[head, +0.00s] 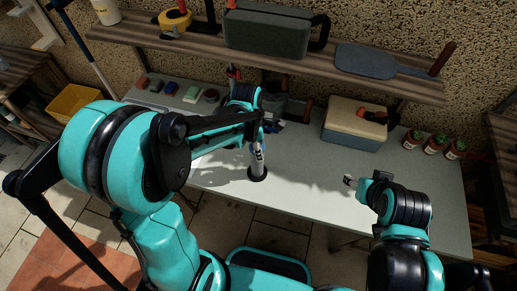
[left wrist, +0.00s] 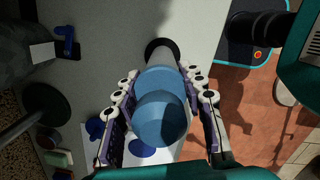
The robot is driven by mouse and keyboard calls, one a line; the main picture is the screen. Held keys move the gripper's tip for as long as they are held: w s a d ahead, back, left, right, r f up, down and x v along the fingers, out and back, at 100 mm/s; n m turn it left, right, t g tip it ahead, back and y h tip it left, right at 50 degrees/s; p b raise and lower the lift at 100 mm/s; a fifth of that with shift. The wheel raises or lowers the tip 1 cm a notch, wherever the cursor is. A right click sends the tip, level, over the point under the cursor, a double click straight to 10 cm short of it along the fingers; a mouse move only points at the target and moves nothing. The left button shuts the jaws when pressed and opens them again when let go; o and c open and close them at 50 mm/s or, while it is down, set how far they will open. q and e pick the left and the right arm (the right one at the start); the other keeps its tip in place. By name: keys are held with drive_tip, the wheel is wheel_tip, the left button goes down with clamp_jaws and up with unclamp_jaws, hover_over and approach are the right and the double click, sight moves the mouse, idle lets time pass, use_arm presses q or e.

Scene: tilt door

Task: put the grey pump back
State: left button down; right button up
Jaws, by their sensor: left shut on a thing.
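The grey pump (head: 258,161) stands about upright over the front part of the light table, with its round black base at the bottom. In the left wrist view its blue rounded top (left wrist: 162,118) is nearest the camera, and its grey shaft runs down to the black base. My left gripper (left wrist: 160,78) has its fingers on both sides of the blue part and is shut on it; the head view also shows this gripper (head: 258,145). I cannot tell whether the base touches the table. My right gripper (head: 350,181) is over the table's right part, apart from everything; its jaw state is unclear.
A cream and blue cooler box (head: 355,124) stands at the back right of the table (head: 310,190), beside several small potted plants (head: 434,142). A shelf above holds a dark grey case (head: 266,32). Small coloured blocks (head: 171,87) line the back left. The table's front middle is clear.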

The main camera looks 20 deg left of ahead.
use_arm(q)
drive_tip(key=shift+s+r, duration=0.1)
drive_tip(key=c, duration=0.9)
unclamp_jaws()
